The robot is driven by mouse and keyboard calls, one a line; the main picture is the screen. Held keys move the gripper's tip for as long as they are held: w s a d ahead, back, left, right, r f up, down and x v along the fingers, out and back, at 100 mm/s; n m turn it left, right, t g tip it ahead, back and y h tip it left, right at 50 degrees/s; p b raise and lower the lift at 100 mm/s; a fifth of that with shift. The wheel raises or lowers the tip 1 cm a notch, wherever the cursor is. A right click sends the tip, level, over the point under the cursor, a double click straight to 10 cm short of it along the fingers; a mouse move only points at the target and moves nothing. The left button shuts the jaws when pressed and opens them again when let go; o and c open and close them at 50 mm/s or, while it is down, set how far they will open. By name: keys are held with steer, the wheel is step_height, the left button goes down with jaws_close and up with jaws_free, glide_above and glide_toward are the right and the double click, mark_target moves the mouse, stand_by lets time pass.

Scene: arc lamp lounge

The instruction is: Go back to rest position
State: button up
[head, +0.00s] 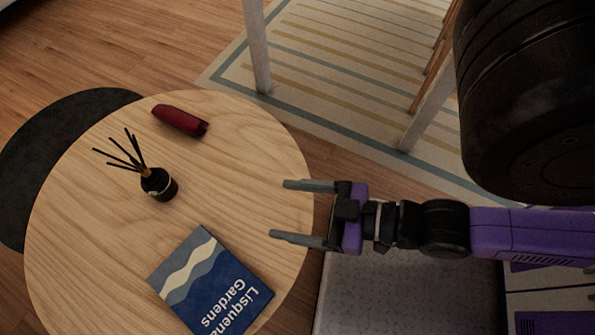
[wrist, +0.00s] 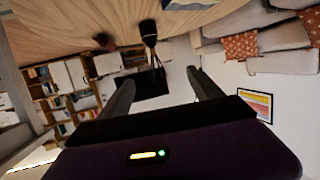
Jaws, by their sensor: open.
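My gripper (head: 285,211) reaches in from the right in the head view. Its two fingers are apart and nothing is between them. It is over the right edge of the round wooden table (head: 240,150), to the right of the things on it. In the wrist view my gripper (wrist: 160,88) also shows open and empty, with the room appearing upside down beyond it.
On the table are a dark red case (head: 180,120), a black reed diffuser (head: 158,184) and a blue book (head: 212,285). A striped rug (head: 330,70) and pale furniture legs (head: 257,45) lie beyond. The table's middle is clear.

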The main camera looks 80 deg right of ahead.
steer(key=shift+s+a+r+y, duration=0.2)
steer(key=shift+s+r, duration=0.1)
steer(key=shift+r, duration=0.15)
steer(key=shift+s+a+r+y, duration=0.15)
steer(key=shift+s+r, duration=0.1)
steer(key=shift+r, duration=0.15)
steer(key=shift+r, duration=0.1)
step_height(320, 180, up, 23)
steer(key=p, duration=2.3)
